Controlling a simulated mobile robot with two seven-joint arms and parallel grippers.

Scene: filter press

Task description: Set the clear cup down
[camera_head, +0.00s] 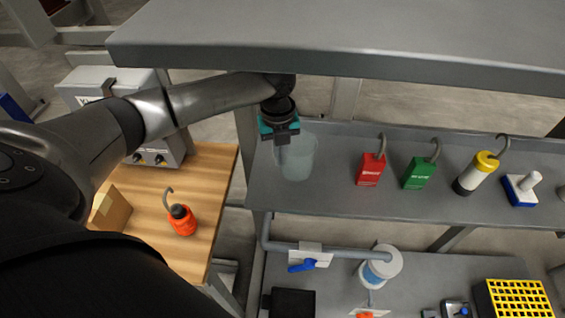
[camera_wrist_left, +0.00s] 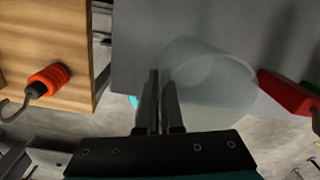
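The clear cup (camera_head: 297,160) is a translucent, pale container at the left end of the grey middle shelf in the head view. My left gripper (camera_head: 283,146) reaches down to it from above. In the left wrist view the two dark fingers (camera_wrist_left: 160,88) are close together, with the left edge of the cup (camera_wrist_left: 215,85) between them, so the gripper looks shut on the cup's wall. Whether the cup's base touches the shelf (camera_head: 330,197) cannot be told. My right gripper is not in view.
A red tagged block (camera_head: 370,170) stands right of the cup, then a green one (camera_head: 419,173) and a yellow-topped cylinder (camera_head: 475,174). A wooden table (camera_head: 212,185) with an orange hooked object (camera_head: 183,222) is left.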

